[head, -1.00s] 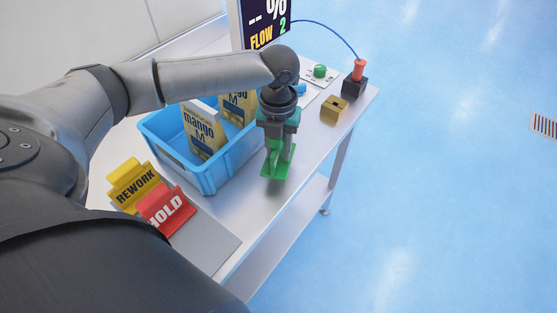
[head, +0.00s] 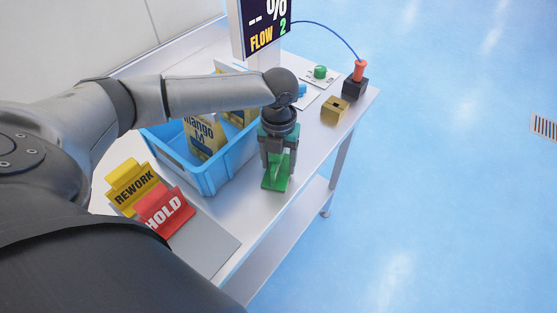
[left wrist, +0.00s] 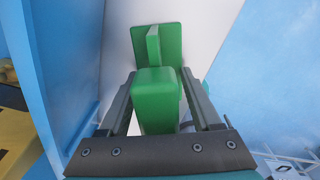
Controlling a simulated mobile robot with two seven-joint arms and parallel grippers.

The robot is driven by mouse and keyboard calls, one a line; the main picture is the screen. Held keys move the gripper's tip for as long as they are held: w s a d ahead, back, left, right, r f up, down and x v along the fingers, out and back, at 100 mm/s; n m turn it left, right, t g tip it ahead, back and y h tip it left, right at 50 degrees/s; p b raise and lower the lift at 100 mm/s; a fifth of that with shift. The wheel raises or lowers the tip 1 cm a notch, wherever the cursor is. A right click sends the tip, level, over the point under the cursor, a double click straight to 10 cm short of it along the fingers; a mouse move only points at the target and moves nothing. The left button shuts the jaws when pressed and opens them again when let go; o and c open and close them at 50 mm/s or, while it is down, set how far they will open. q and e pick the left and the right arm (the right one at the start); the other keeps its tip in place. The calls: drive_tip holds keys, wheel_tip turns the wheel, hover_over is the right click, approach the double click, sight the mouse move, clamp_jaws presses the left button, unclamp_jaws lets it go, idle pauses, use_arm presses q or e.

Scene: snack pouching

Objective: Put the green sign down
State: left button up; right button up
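The green sign (head: 276,184) stands on the table top near its front edge, right of the blue bin. My left gripper (head: 278,165) is over it, pointing down, with its fingers apart on either side of the sign's upper part. In the left wrist view the green sign (left wrist: 157,100) sits between the two fingers, and narrow gaps show beside its block-shaped part. The gripper looks open around it. My right gripper is not in view.
The blue bin (head: 206,180) with mango pouches (head: 204,137) is left of the gripper. A yellow REWORK sign (head: 133,186) and red HOLD sign (head: 165,211) stand at the left front. A brass block (head: 335,109) and black box (head: 355,87) are farther back. Table between is clear.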

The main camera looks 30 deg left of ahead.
use_arm(q)
wheel_tip(320, 180, up, 12)
drive_tip(key=shift+r+p, duration=0.15)
drive_tip(key=shift+p, duration=0.9)
